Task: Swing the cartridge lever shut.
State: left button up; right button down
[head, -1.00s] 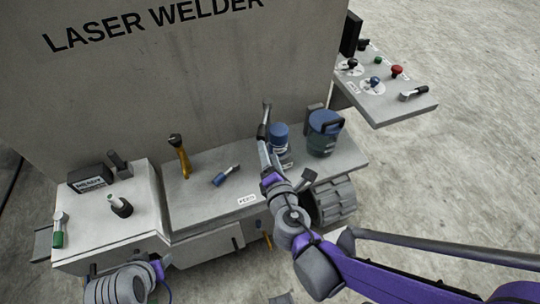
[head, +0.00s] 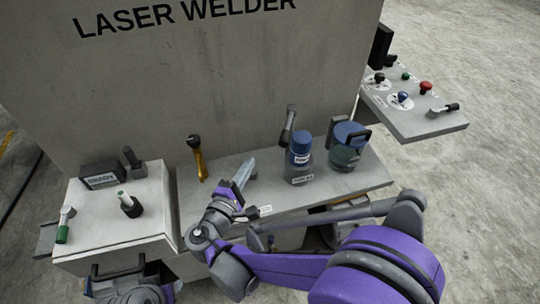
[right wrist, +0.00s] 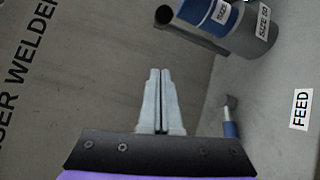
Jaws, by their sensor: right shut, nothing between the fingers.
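A grey upright lever (head: 287,125) stands beside a blue-topped cartridge (head: 301,147) in a grey holder on the welder's bench. I take it for the cartridge lever; no label confirms that. In the right wrist view, the lever's dark shaft (right wrist: 188,36) slants beside the blue cylinder (right wrist: 218,14). My right gripper (head: 250,165) is shut and empty, left of the lever and apart from it. Its closed fingers also show in the right wrist view (right wrist: 160,72). A small blue-handled part (right wrist: 230,120) shows near the FEED label; my gripper hides it in the head view. My left gripper's fingers are unseen.
A blue-lidded jar (head: 346,142) stands right of the cartridge. A yellow-handled tool (head: 199,165) stands left of my right gripper. A control panel (head: 428,125) with knobs juts out at the right. A READY box (head: 102,174) sits at the left.

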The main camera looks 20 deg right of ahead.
jog(key=w+d+r+m+h, duration=0.1)
jog(key=w+d+m, duration=0.1)
jog(key=w+d, duration=0.3)
jog(key=shift+d+h, duration=0.4)
jog(key=shift+d, duration=0.85)
jog(key=shift+s+d, duration=0.1)
jog(key=shift+s, duration=0.05)
